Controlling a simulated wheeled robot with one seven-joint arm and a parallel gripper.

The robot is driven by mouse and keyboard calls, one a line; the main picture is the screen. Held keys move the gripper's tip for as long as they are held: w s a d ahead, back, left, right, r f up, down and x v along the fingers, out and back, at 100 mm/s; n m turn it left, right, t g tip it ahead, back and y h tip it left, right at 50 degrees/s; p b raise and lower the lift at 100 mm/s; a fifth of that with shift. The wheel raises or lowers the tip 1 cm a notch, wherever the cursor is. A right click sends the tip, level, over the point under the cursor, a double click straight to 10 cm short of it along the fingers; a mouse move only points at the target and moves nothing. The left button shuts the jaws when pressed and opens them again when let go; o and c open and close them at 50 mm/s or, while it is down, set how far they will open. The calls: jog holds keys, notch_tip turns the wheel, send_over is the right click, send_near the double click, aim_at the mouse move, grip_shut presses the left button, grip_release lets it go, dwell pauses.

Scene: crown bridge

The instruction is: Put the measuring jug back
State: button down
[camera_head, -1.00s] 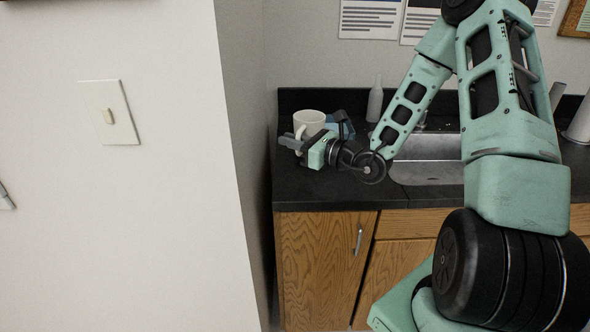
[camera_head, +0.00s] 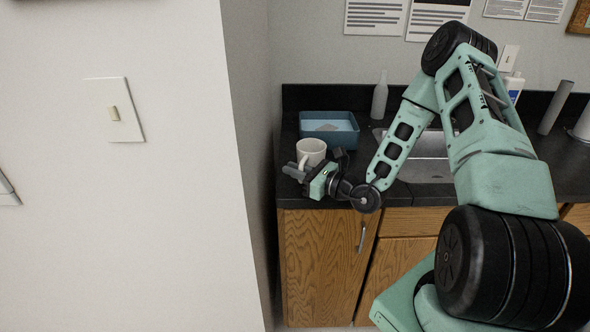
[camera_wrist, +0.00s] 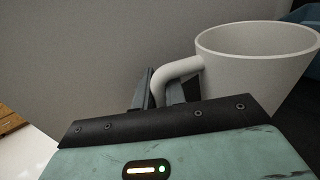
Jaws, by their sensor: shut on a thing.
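The white measuring jug (camera_head: 311,150), shaped like a mug with a looped handle, is upright at the left end of the dark counter, in front of a blue tray. My gripper (camera_head: 299,171) is at its near left side. In the wrist view the jug (camera_wrist: 255,65) fills the right side, and my gripper (camera_wrist: 160,88) is shut on its handle, with a finger on each side. I cannot tell whether the jug's base touches the counter; its lower part is partly hidden by my gripper.
A grey bottle (camera_head: 380,97) stands right of the tray. The sink (camera_head: 432,168) is to the right, partly behind my arm. A wall corner (camera_head: 250,150) is close on the left.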

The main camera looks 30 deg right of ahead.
jog(key=shift+f, duration=0.2)
jog(key=c, duration=1.5)
grip_release()
jog(key=shift+o, duration=0.2)
jog(key=shift+r, duration=0.1)
